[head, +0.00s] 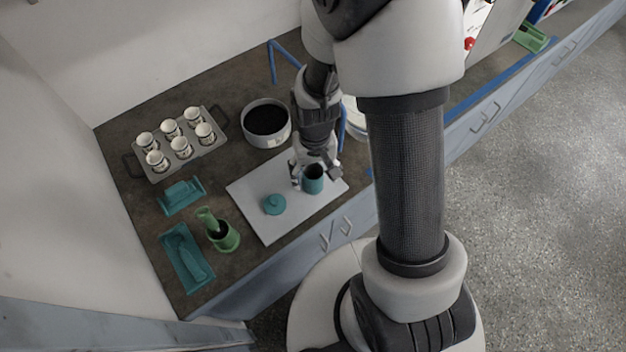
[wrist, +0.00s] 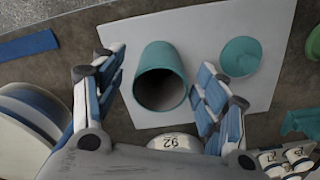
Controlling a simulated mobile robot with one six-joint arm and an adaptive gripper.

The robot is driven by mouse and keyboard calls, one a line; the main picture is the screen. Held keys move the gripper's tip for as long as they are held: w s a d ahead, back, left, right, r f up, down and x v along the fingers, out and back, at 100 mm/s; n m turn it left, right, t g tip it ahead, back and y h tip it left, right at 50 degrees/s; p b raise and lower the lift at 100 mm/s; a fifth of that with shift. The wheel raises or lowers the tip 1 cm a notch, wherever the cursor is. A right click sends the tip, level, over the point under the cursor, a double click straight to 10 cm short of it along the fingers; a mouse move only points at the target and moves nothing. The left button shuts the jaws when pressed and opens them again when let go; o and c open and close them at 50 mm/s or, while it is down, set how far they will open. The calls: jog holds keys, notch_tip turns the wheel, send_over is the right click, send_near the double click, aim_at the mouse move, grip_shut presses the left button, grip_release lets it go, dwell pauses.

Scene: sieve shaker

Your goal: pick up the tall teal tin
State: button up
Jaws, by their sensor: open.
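The tall teal tin (head: 313,183) stands upright and open-topped on a white board, with its dark inside showing. In the wrist view the tin (wrist: 160,58) lies between the two fingers, with a visible space on each side. My gripper (head: 315,178) is open around the upper part of the tin; it also shows in the wrist view (wrist: 160,88) with blue-padded fingers. A teal lid with a knob (head: 274,204) lies on the board left of the tin; it shows as a teal disc (wrist: 240,57) in the wrist view.
The white board (head: 262,228) lies near the counter's front edge. A white pan with dark content (head: 266,121) stands behind. A tray (head: 157,176) of several white cups is at the left. A green vessel (head: 222,236) and teal trays (head: 180,270) stand front left.

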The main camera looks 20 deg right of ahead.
aim_at(314, 183)
notch_tip(314, 183, down, 5)
jog(key=shift+w+a+f+b, duration=0.1)
jog(key=shift+b, duration=1.15)
jog(key=shift+c, duration=0.6)
jog(key=c, duration=1)
